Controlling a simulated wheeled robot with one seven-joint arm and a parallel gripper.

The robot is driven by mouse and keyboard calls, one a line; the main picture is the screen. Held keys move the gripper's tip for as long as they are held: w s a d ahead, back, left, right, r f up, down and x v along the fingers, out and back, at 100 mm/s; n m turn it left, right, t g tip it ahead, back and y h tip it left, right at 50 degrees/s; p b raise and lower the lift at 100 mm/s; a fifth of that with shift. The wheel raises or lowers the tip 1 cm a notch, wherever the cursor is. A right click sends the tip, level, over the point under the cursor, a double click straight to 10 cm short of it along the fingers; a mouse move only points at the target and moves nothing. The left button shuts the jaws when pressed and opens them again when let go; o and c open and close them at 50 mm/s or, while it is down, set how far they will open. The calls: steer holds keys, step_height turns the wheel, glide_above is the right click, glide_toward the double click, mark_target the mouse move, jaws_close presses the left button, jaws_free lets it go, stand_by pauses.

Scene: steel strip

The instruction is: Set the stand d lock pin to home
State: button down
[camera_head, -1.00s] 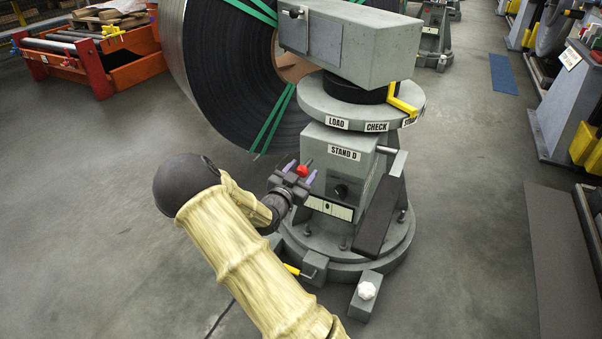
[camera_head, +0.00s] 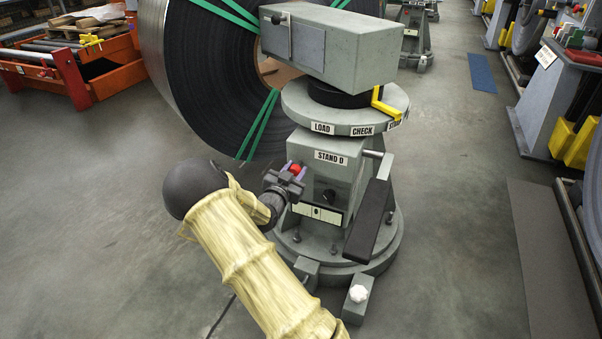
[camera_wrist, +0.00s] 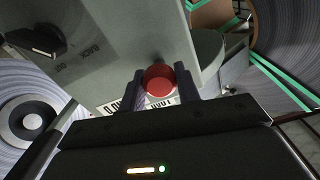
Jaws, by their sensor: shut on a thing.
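The grey stand D post (camera_head: 345,180) carries a "STAND D" label below a round plate marked LOAD and CHECK, with a third label partly hidden. A red round knob (camera_head: 296,169), apparently the lock pin's, sits on the left side of the post. My gripper (camera_head: 291,173) is shut on this knob. In the wrist view the red knob (camera_wrist: 158,82) lies between the two dark fingers of my gripper (camera_wrist: 161,88), which touch its sides. The pin's shaft is mostly hidden, and I cannot tell how far it is drawn out.
A yellow pointer (camera_head: 386,107) hangs over the round plate near CHECK. A grey box head (camera_head: 345,45) sits on top, with a large banded steel coil (camera_head: 185,70) behind. A black pedal-like arm (camera_head: 369,222) juts from the post's right. Floor at the left is clear.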

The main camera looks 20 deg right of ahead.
steer(key=shift+d, duration=0.15)
steer(key=c, duration=1)
jaws_free()
steer(key=shift+w, duration=0.15)
steer(key=shift+s+a, duration=0.25)
steer(key=shift+a, duration=0.05)
steer(key=p+v, duration=0.5)
steer(key=v, duration=1.1)
steer(key=shift+s+a, duration=0.2)
steer(key=shift+s, duration=0.15)
